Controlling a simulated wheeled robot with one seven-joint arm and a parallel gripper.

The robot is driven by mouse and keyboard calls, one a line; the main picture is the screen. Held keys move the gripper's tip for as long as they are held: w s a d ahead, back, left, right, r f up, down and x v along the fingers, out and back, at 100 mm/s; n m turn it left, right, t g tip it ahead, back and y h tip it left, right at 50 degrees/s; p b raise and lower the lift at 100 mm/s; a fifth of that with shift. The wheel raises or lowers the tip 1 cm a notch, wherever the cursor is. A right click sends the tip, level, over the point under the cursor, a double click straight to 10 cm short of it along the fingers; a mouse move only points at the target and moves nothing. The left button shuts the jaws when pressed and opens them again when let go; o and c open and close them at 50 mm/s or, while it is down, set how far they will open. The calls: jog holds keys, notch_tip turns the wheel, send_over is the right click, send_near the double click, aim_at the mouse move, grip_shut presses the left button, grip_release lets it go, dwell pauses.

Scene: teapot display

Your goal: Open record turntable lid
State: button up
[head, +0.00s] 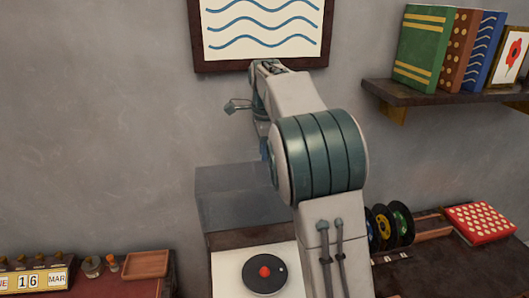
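The record turntable (226,262) stands at the bottom centre, with a dark round record (265,276) with a red centre on its pale top. Its see-through lid (228,198) stands raised behind the record, tilted up at the back edge. The record lies uncovered. My arm covers the lid's right part and the turntable's right side. My gripper (262,140) is above the lid's upper right, largely hidden behind my own arm. Its fingers are too small and covered to tell whether they are open or touch the lid.
A framed wave picture (264,25) hangs above my arm. A shelf (445,95) with books is at upper right. Several records in a rack (432,228) and a red dotted box (481,222) stand right. A calendar (32,279) and wooden tray (146,264) stand left.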

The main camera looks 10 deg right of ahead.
jog(key=shift+f, duration=0.4)
grip_shut()
jog(key=w+p, duration=0.3)
grip_release()
